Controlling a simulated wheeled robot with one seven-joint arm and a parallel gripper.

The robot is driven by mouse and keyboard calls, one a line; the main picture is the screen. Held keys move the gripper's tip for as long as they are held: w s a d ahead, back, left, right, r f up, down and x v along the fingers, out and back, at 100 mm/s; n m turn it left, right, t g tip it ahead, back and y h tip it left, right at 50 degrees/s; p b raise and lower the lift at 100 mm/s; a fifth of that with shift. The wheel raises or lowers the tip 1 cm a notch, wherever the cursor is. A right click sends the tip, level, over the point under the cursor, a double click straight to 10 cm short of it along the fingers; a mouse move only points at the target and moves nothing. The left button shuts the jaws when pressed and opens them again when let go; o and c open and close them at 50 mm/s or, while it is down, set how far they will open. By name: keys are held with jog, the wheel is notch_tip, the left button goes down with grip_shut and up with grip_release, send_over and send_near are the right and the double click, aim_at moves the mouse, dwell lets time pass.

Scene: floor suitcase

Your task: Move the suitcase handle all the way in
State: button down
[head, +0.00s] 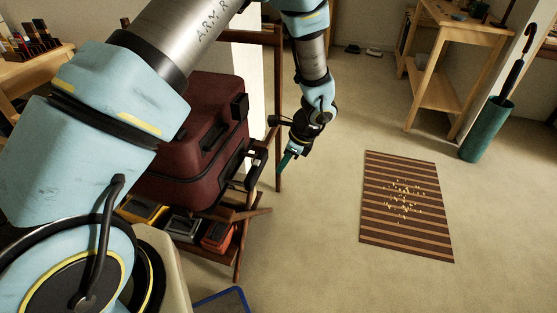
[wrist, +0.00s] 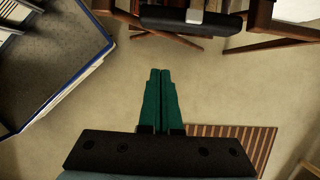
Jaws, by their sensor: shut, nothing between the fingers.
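The dark red suitcase (head: 205,150) rests on a wooden rack, partly hidden behind my arm. Its black handle (head: 257,165) sticks out from the right side of the suitcase in the head view, with a gap to the body. In the wrist view the black handle bar (wrist: 178,23) lies across the top, with a grey rod (wrist: 195,12) joined to it. My gripper (head: 284,163) has teal fingers and is just right of the handle, not visibly touching it. In the wrist view the gripper's fingers (wrist: 160,74) are together and empty, pointing toward the handle.
The wooden rack (head: 240,235) holds several small cases below the suitcase. A blue-edged bin (wrist: 85,68) stands on the floor at left in the wrist view. A striped mat (head: 375,220), a green umbrella stand (head: 485,132) and a wooden table (head: 435,97) are right.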

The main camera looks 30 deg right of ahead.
jog(key=w+a+f+p, duration=0.1)
jog(key=w+a+f, duration=0.3)
jog(key=f, duration=0.1)
jog(key=shift+a+f, duration=0.3)
jog(key=shift+f, duration=0.1)
jog(key=shift+w, duration=0.1)
jog(key=shift+w+a, duration=1.65)
jog(key=shift+a, duration=0.1)
